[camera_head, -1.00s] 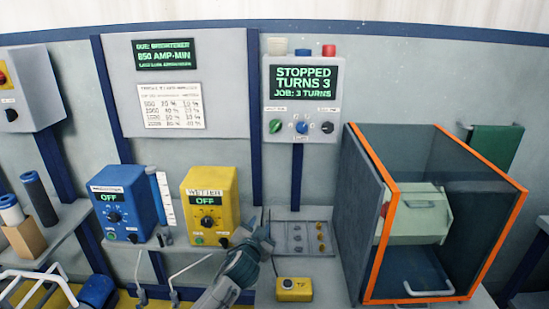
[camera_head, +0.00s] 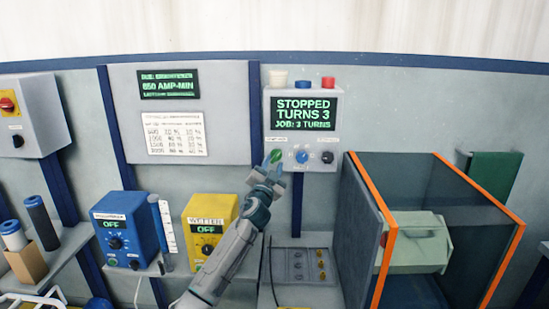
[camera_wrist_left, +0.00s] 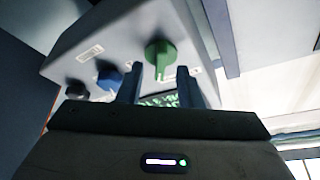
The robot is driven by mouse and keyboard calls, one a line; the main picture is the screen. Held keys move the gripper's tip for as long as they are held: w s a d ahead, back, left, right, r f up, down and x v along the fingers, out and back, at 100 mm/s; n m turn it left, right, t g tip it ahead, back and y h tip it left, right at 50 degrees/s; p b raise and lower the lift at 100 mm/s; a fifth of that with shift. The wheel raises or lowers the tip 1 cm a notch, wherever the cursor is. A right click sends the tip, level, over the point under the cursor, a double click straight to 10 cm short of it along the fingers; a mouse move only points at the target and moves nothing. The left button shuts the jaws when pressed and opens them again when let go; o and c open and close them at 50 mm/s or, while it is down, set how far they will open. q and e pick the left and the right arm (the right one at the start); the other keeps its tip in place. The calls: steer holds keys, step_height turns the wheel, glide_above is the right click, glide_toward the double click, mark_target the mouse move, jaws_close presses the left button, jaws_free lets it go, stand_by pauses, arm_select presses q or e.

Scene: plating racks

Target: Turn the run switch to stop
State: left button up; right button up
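The grey control box (camera_head: 313,163) on the wall has a green knob (camera_head: 276,156) at its lower left, beside a blue knob (camera_head: 302,157) and a black knob (camera_head: 327,157). The knob labels are too small to read; I take the green one as the run switch. The box's screen (camera_head: 303,113) reads STOPPED, TURNS 3, JOB: 3 TURNS. My left gripper (camera_head: 268,167) is just below and in front of the green knob. In the left wrist view its open fingers (camera_wrist_left: 158,84) frame the lower end of the green knob (camera_wrist_left: 160,54); contact cannot be told. My right gripper is not in view.
An orange-edged enclosure (camera_head: 385,240) stands right of the box. A yellow WETTER unit (camera_head: 200,211) and a blue unit (camera_head: 120,207) stand at left. A grey tray (camera_head: 282,279) lies below the box. White, blue and red caps sit on the box's top.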

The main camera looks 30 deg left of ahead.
arm_select(q)
steer(key=shift+x, duration=1.1)
